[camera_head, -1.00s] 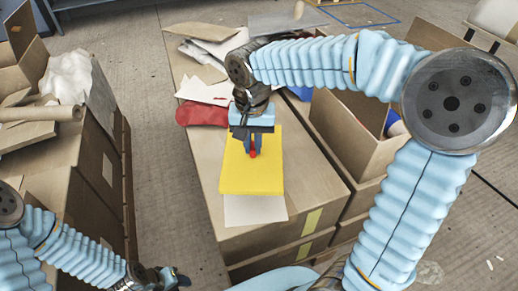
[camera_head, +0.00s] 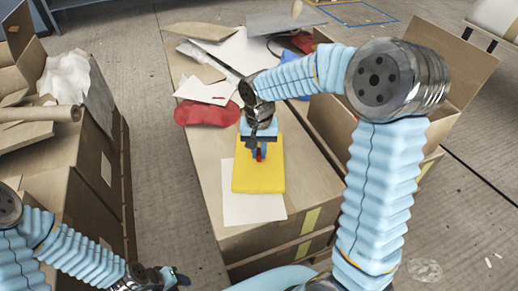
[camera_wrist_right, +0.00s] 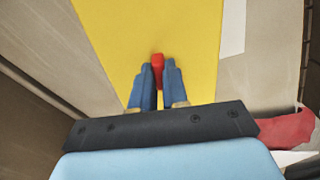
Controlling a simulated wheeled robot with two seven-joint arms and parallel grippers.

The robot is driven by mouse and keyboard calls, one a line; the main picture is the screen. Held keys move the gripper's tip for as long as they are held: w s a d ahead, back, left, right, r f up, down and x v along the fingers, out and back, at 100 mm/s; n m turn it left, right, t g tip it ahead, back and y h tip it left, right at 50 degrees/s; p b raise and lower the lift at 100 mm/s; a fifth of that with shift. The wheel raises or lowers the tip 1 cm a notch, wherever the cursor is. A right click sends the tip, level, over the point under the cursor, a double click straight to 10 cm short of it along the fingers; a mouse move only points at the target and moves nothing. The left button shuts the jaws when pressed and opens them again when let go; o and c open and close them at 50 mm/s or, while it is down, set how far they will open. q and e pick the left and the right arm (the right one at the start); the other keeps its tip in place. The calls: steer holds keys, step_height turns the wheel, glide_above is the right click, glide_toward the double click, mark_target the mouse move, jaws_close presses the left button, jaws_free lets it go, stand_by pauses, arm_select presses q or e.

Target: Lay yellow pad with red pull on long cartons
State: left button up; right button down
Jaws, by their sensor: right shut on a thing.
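The yellow pad (camera_head: 258,180) is over the top of the long cartons (camera_head: 310,190), partly covering a white sheet. I cannot tell whether it touches the top or hangs just above it. My right gripper (camera_head: 261,153) is above the pad, shut on its red pull (camera_wrist_right: 157,60). In the right wrist view the blue fingers (camera_wrist_right: 158,82) stand on either side of the pull, and the yellow pad (camera_wrist_right: 150,25) spreads beyond them. My left gripper (camera_head: 172,277) is at the lower left, away from the cartons; its jaws are too small to read.
A white sheet (camera_head: 240,210) lies under and beside the pad. A red limp item (camera_head: 207,112) and loose sheets (camera_head: 207,91) lie farther back on the cartons. An open box (camera_head: 335,120) stands to the right. More cartons (camera_head: 90,185) stand at left, across a floor gap.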

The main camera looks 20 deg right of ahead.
mark_target(259, 152)
steer(key=shift+f, duration=0.2)
steer(key=c, duration=1.1)
jaws_free()
steer(key=shift+c, duration=0.2)
step_height(259, 152, up, 12)
steer(key=shift+r+p, duration=0.25)
steer(key=shift+p, duration=0.2)
